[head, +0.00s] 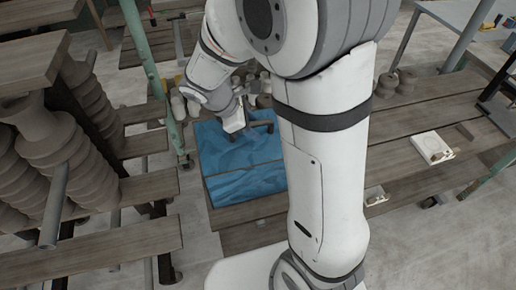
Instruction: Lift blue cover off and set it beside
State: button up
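The blue cover (232,162) is a creased sheet in the head view, lying over something on the wooden bench left of my arm. Its front part hangs or slopes down past a straight edge. What lies under it is hidden. My gripper (238,128) is at the far part of the cover, low over it. A dark bar with bent-down ends shows there; I cannot tell whether it is part of my gripper or a handle on the cover. Whether the fingers touch anything is too small to tell. My arm hides the cover's right side.
Brown pots (397,82) stand at the back right. A white tray (432,147) and a small white box (376,195) lie on the right bench. Bare planks surround them.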

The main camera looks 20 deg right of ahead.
grip_shut()
dwell(0.6)
